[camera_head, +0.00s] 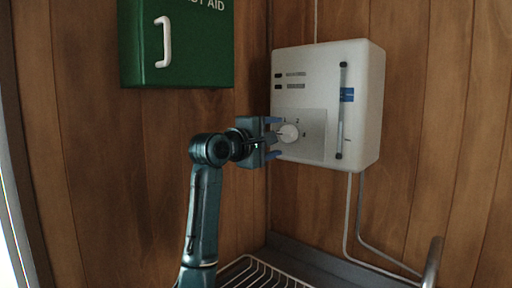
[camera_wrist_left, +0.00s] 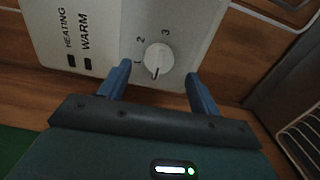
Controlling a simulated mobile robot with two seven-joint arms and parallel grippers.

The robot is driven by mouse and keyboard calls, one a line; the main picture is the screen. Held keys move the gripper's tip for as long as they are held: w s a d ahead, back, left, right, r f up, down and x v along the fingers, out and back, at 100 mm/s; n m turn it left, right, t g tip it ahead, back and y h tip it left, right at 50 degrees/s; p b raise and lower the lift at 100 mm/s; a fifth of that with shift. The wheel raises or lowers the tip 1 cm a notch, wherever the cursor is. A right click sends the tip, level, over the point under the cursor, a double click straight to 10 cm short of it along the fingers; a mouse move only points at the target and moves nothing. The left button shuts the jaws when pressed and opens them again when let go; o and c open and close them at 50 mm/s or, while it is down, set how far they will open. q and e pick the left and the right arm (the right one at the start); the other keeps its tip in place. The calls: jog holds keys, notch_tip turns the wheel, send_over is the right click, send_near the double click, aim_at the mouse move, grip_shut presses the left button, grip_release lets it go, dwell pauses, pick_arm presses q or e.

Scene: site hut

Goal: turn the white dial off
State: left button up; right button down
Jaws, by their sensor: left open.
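The white dial (camera_head: 289,132) is a round knob on the front of a white wall heater unit (camera_head: 365,110). In the left wrist view the dial (camera_wrist_left: 158,60) has a dark pointer mark on its lower edge, with the numbers 2 and 3 printed above it. My left gripper (camera_head: 274,138) is open in front of the dial. Its two blue fingers (camera_wrist_left: 158,85) stand on either side of the dial, apart from it in the wrist view. Whether the fingertips reach past the dial's face I cannot tell. My right gripper is not in view.
A green first aid cabinet (camera_head: 190,50) with a white handle hangs on the wall to the left. A wire rack (camera_head: 262,272) lies below. Pipes (camera_head: 350,215) run down from the heater. The heater has a vertical slider (camera_head: 342,110) right of the dial.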

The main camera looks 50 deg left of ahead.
pick_arm(q)
jog(key=s+b, duration=0.1)
jog(key=s, duration=0.7)
jog(key=shift+d+b, duration=0.3)
jog(key=shift+d, duration=0.1)
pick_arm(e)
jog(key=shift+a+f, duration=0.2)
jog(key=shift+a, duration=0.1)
